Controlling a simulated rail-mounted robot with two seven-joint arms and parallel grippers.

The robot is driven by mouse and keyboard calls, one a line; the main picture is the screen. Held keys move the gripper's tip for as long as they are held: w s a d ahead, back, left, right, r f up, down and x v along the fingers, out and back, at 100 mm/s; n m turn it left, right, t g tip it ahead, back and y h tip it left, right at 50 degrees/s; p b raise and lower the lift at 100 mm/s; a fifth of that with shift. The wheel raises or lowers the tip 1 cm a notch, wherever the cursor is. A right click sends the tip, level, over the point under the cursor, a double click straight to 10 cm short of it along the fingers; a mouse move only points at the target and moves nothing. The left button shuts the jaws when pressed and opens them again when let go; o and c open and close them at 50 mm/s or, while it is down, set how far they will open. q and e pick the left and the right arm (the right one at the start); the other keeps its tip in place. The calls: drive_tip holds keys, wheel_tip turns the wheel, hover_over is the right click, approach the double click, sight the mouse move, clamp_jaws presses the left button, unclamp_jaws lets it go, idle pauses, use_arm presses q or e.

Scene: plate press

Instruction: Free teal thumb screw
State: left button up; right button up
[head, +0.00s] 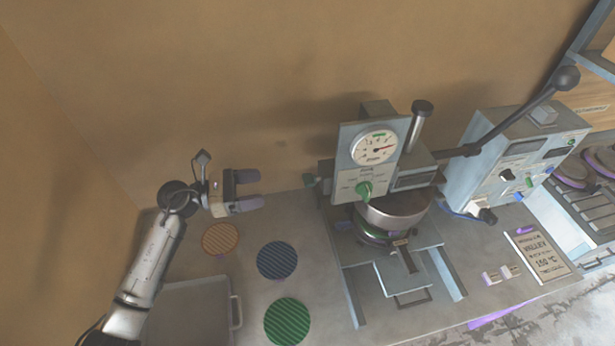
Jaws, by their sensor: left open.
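A small dark teal knob (309,181), which looks like the thumb screw, sticks out from the left side of the plate press (352,150). My left gripper (258,190) is open and empty. Its fingers point right, toward the teal knob, with a clear gap between them and the knob. A brighter green knob (364,189) sits on the front panel of the press, below a round dial (374,148). My right gripper is not in view.
Orange (220,239), blue (277,260) and green (287,321) ribbed discs lie on the bench, left of the press. A grey tray (237,312) is at the front left. A control box (512,165) and long lever (520,112) stand at the right.

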sight(307, 178)
use_arm(q)
drive_tip(key=d, duration=0.3)
drive_tip(key=w+d+p, duration=0.1)
drive_tip(key=d, duration=0.3)
drive_tip(key=w+d+p, duration=0.1)
drive_tip(key=d, duration=0.3)
drive_tip(key=shift+w+r, duration=0.1)
drive_tip(key=shift+r, duration=0.05)
drive_tip(key=shift+w+d+p, duration=0.15)
drive_tip(key=shift+d+p, duration=0.2)
drive_tip(key=shift+d, duration=0.35)
drive_tip(key=shift+c, duration=0.2)
drive_tip(key=c, duration=0.9)
